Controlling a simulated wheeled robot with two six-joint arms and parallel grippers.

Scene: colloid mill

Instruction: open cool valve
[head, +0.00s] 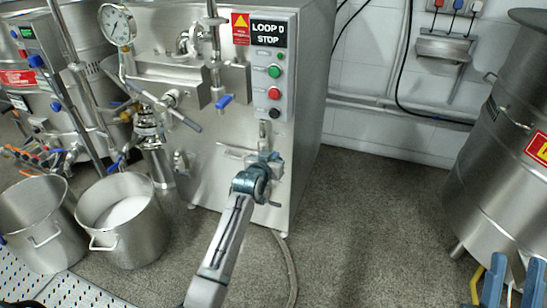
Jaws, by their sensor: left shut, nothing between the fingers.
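My left arm (226,238) reaches up from the bottom centre to the front of the steel mill cabinet. My left gripper (266,159) is at the cabinet's lower right front, shut with nothing between its fingers. My wrist hides much of it. A small metal pipe fitting (263,131) stands just above the gripper, and a metal bar (232,150) shows at its left; I cannot tell whether the gripper touches either. A blue-handled valve (224,101) sits higher up, left of the button panel. No label shows which valve is the cool valve. I cannot make out my right gripper.
The button panel (274,78) is above my gripper. Two steel pots (123,238) (38,246) stand on the floor at left. A large steel drum (497,165) stands at right, with yellow and blue parts (493,282) below it. The floor between cabinet and drum is clear.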

